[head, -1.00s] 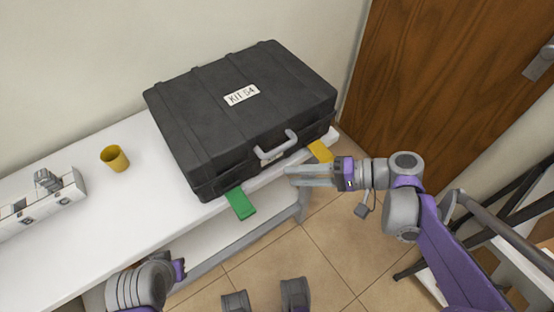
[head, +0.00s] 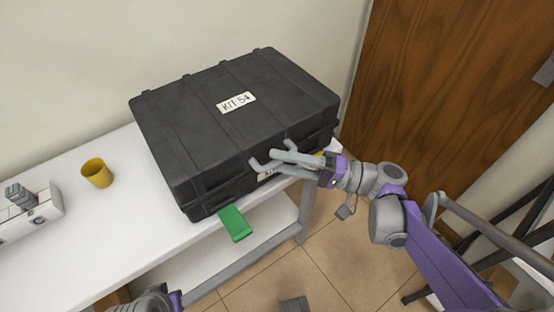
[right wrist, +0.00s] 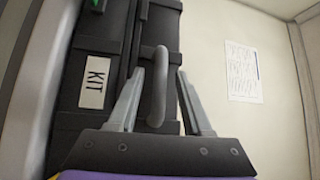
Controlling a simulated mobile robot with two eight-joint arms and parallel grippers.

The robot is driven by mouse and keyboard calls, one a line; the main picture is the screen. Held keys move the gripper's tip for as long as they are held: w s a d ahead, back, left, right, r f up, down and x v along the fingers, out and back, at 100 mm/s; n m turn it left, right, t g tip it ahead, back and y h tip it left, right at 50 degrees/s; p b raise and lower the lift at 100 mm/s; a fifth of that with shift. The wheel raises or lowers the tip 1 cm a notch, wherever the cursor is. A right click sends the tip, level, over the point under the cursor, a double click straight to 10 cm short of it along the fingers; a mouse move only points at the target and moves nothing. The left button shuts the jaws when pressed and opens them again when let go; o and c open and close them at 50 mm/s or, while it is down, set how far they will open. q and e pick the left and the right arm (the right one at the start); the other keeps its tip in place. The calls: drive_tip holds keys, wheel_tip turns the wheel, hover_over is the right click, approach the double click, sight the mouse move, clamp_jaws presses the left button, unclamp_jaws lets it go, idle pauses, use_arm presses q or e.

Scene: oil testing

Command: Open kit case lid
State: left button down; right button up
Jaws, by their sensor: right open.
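The black kit case (head: 235,115) lies shut on the white table, with a "KIT 54" label on its lid. Its grey handle (head: 262,165) is on the front side, partly hidden by my right gripper (head: 273,157). In the right wrist view the handle (right wrist: 157,90) stands between the two open fingers of my right gripper (right wrist: 160,95), and no grip on it shows. The case front (right wrist: 105,60) with a "KIT" label is beside the left finger. Of my left arm only a part shows at the bottom edge in the head view; its fingers are out of sight.
A green tab (head: 235,223) sticks out over the table's front edge below the case. A yellow cup (head: 97,173) and a grey-white device (head: 30,212) stand left on the white table (head: 120,235). A wooden door (head: 440,90) is at right.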

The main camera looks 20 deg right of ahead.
drive_tip(key=shift+w+a, duration=0.25)
drive_tip(key=shift+a, duration=0.3)
clamp_jaws()
drive_tip(key=shift+r, duration=0.1)
idle(1.0)
